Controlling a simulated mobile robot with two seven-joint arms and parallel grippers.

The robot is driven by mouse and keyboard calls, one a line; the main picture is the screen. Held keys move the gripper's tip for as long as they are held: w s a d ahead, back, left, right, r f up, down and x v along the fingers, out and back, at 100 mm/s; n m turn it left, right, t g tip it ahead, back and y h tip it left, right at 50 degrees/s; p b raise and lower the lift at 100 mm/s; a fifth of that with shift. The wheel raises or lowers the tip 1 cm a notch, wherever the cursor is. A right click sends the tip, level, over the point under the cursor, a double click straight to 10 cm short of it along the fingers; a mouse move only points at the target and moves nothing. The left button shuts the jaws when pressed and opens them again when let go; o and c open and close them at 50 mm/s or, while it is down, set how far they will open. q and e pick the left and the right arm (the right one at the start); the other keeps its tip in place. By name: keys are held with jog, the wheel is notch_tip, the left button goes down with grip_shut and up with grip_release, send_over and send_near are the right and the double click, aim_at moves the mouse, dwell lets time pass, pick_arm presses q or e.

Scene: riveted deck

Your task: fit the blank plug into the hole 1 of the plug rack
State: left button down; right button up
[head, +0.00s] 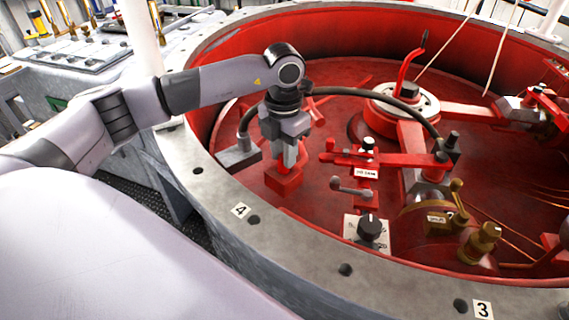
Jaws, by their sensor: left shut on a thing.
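My left gripper (290,160) points down inside the red round well, at the end of my grey arm. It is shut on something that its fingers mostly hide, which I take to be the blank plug. A red block (284,180) is directly below the fingertips, and I cannot tell whether they touch it. I cannot make out the plug rack or its hole 1 for certain. My right gripper is not in view.
The well's grey rim (300,260) has bolt holes and number plates 4 (240,210) and 3 (483,309). A black hose (395,101) arches right of my gripper. Red linkage (345,158), a black knob (369,227) and brass fittings (480,243) crowd the right.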

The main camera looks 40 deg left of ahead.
pick_arm(q)
jog(key=shift+r+p, duration=0.65)
jog(key=shift+r, duration=0.35)
jog(key=shift+r+p, duration=0.85)
jog(key=shift+r, duration=0.35)
